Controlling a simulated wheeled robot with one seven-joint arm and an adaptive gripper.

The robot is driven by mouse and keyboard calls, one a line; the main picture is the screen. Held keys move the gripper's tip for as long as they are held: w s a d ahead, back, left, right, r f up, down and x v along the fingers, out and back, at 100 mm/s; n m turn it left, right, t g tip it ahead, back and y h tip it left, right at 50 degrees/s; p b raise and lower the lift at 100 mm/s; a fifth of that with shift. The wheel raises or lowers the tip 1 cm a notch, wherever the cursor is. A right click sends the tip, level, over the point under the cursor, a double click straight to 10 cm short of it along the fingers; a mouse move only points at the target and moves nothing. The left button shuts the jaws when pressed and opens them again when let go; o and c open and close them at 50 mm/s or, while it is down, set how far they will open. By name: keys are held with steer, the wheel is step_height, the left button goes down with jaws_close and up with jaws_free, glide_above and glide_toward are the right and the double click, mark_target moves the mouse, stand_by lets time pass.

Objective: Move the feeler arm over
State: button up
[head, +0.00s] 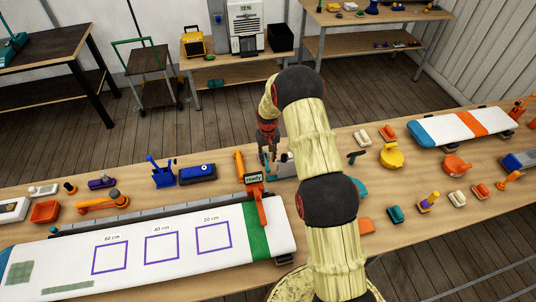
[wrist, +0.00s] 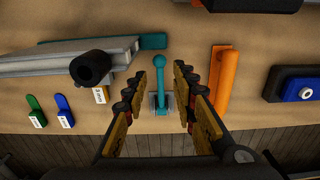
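A teal lever (wrist: 160,80) with a round knob stands on a small grey plate (wrist: 160,104) in the wrist view. My gripper (wrist: 161,90) is open, its fingers on either side of the lever, with gaps showing. In the head view my gripper (head: 267,148) is low over the bench, just right of an orange bar (head: 240,165); the lever is partly hidden there. An orange arm (head: 262,208) reaches onto the green band of the white sail panel (head: 180,262). A small display (head: 254,179) beside it reads "ready". No label shows which part is the feeler arm.
A grey device with a dark round knob (wrist: 91,68) is close left of the lever in the wrist view. The orange bar (wrist: 224,80) and a blue device (wrist: 298,86) are to the right. Green and blue tags (wrist: 64,110) lie at left. A yellow round object (head: 392,155) sits further right.

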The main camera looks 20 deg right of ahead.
mark_target(268, 169)
step_height(268, 169, down, 8)
steer(key=shift+f+b, duration=0.15)
steer(key=shift+b, duration=0.8)
steer(key=c, duration=0.6)
steer(key=shift+r, duration=0.25)
steer(key=shift+w+r, duration=0.15)
steer(key=shift+r, duration=0.65)
steer(key=shift+w+r, duration=0.15)
steer(key=shift+r, duration=0.65)
steer(key=shift+d+r, duration=0.1)
steer(key=shift+w+d+r, duration=0.1)
steer(key=shift+w+r, duration=0.25)
steer(key=shift+r, duration=0.4)
steer(key=shift+w+r, duration=0.35)
steer(key=shift+r, duration=0.35)
